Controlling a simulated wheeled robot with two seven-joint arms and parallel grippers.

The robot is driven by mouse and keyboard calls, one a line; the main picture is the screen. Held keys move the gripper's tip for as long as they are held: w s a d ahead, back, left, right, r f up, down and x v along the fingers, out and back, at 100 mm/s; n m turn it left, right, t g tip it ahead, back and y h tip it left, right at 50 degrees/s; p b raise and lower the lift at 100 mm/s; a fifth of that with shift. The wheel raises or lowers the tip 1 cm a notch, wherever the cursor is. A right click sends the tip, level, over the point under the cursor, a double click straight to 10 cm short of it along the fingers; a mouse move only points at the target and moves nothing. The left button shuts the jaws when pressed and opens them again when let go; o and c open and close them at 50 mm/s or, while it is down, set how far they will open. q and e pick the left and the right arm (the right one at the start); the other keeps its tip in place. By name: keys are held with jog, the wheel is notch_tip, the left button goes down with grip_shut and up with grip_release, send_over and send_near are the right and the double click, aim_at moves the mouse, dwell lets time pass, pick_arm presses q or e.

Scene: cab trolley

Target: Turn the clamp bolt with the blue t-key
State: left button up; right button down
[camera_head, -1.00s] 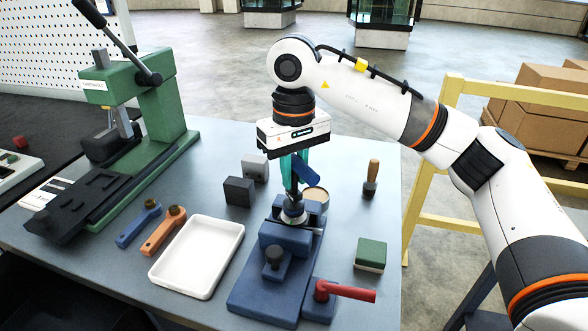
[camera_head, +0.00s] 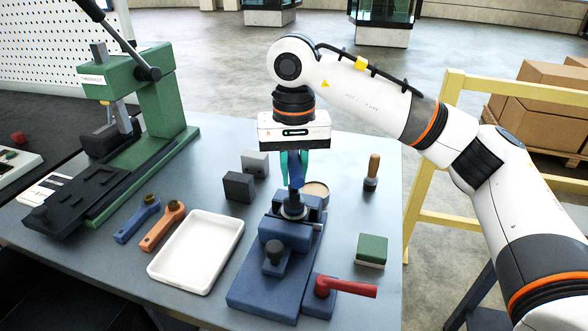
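The blue t-key (camera_head: 297,172) stands upright over the blue clamp vise (camera_head: 284,243). Its crossbar sits between the teal fingers of my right gripper (camera_head: 294,168), which is shut on it. The key's lower end meets the round dark-and-grey clamp bolt head (camera_head: 293,207) at the back of the vise; I cannot tell how deep it is seated. The crossbar appears nearly end-on to the camera. My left gripper is not in view.
A white tray (camera_head: 167,266), a blue tool (camera_head: 138,221) and an orange tool (camera_head: 162,227) lie left of the vise. A green press (camera_head: 160,95) stands left.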

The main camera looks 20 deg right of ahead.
jog(key=shift+m, duration=0.7)
jog(key=shift+r+p, duration=2.65)
jog(key=shift+r, duration=1.15)
jog(key=shift+f, duration=0.1)
